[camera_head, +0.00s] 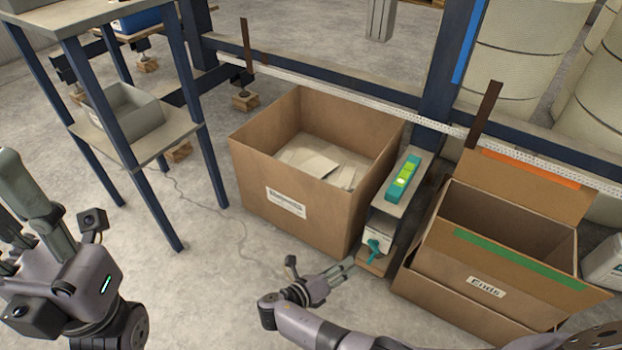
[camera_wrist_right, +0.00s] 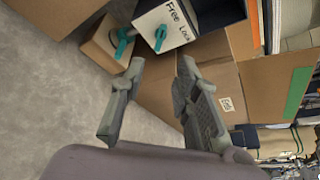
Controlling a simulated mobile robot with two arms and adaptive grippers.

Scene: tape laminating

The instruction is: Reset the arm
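My right gripper (camera_head: 340,270) is low in front of the gap between two cardboard boxes in the head view. In the right wrist view its two fingers (camera_wrist_right: 160,68) are apart with nothing between them. A teal handle also shows in the head view (camera_head: 375,248), a little right of the right gripper. My left gripper (camera_head: 38,195) is raised at the left edge of the head view, with nothing visible in it. Its finger gap is not clear.
An open cardboard box (camera_head: 310,215) holds flat pale pieces. Another open box (camera_head: 480,285) with green tape stands at the right. Between them a narrow stand (camera_head: 385,205) carries a green and yellow item (camera_head: 403,180). A blue-legged shelf (camera_head: 165,140) stands left. Grey floor (camera_head: 220,285) is clear between the arms.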

